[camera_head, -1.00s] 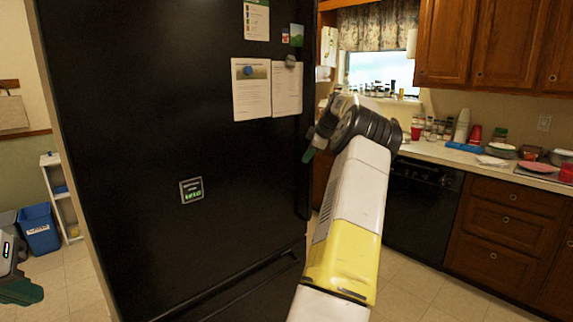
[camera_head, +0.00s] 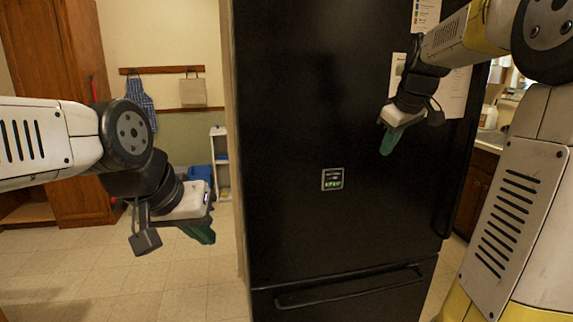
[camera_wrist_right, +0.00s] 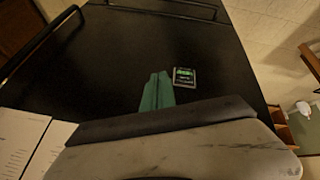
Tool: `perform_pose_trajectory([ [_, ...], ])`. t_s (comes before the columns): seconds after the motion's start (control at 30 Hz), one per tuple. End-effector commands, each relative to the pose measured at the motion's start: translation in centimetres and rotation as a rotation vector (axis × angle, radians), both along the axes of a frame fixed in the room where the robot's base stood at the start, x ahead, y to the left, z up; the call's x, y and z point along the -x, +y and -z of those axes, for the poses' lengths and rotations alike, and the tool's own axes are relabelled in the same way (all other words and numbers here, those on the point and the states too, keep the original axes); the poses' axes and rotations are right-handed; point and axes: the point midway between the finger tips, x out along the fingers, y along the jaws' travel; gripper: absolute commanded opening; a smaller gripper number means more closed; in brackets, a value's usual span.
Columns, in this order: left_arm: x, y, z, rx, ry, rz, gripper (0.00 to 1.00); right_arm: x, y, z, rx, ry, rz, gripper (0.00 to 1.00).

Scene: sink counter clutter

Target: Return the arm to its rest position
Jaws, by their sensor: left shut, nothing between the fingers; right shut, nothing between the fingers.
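My left gripper (camera_head: 200,233) comes in from the left in the head view, its green fingers pointing down, shut and empty, in front of the open floor left of the fridge. My right gripper (camera_head: 389,141) hangs in front of the upper right of the black fridge (camera_head: 290,110), with its arm bent in from the right. Its green fingers are together and empty; they also show in the right wrist view (camera_wrist_right: 156,93), with the fridge front beyond them. I cannot tell the exact gap between the right gripper and the fridge.
A small display magnet (camera_head: 333,179) and papers (camera_head: 458,92) are on the fridge. The fridge handle (camera_head: 350,287) sticks out low. A wooden cabinet (camera_head: 62,120), a white shelf (camera_head: 219,150) and a blue bin (camera_head: 200,175) stand at the left. The tiled floor (camera_head: 100,275) there is clear.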

Motion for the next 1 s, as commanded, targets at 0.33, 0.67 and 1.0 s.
perform_pose_trajectory([
  [0.33, 0.0, 0.0, 0.0, 0.0, 0.0, 0.0, 0.0, 18.3, 9.5, 3.9, -0.244, 0.003, 0.283, 0.0],
  [0.67, 0.0, 0.0, 0.0, 0.0, 0.0, 0.0, 0.0, 25.0, 11.6, 8.4, -0.39, 0.033, 0.4, 0.0],
  [1.0, 0.0, 0.0, 0.0, 0.0, 0.0, 0.0, 0.0, 25.0, 11.6, 8.4, -0.39, 0.033, 0.4, 0.0],
])
